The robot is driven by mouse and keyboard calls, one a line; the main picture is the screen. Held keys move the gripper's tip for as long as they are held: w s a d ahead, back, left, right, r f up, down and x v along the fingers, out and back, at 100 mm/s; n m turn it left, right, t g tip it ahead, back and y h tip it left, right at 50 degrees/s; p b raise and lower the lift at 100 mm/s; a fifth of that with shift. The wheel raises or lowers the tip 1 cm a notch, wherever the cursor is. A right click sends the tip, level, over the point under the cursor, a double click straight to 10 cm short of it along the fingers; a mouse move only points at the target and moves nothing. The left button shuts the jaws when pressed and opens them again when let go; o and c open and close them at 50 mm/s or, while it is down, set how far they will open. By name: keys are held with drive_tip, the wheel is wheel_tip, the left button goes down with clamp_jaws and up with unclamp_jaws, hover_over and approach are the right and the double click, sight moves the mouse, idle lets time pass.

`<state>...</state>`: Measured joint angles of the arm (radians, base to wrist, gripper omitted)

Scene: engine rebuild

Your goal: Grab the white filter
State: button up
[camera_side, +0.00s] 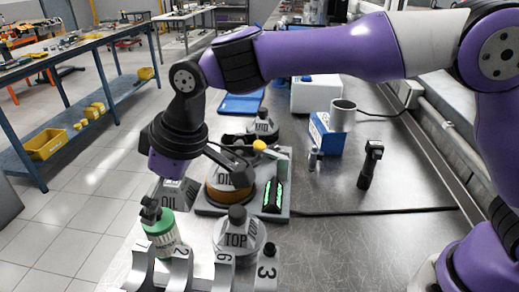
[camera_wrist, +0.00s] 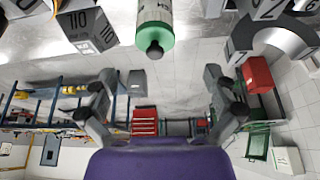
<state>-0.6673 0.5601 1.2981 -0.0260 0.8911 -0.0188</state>
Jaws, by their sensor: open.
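The white filter (camera_side: 168,246) is a white cylinder with a green top and a dark knob, at the front left of the bench in the side view. In the wrist view the filter (camera_wrist: 153,12) shows at the top centre, green end toward me, partly cut off by the frame edge. My gripper (camera_side: 152,208) is at the filter's top end in the side view, overlapping its knob; I cannot tell whether they touch. In the wrist view my gripper (camera_wrist: 160,103) has its fingers wide apart with nothing between them.
A grey block marked OIL (camera_side: 176,192) stands just behind the filter. A round part marked TOP (camera_side: 238,240) and grey numbered blocks (camera_side: 223,268) stand close on the right and front. A tray (camera_side: 283,200) holds more parts.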

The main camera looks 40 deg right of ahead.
sight(161, 220)
drive_tip(key=x, duration=0.9)
drive_tip(key=shift+w+d+f, duration=0.2)
drive_tip(key=shift+d, duration=0.1)
drive_tip(key=c, duration=1.3)
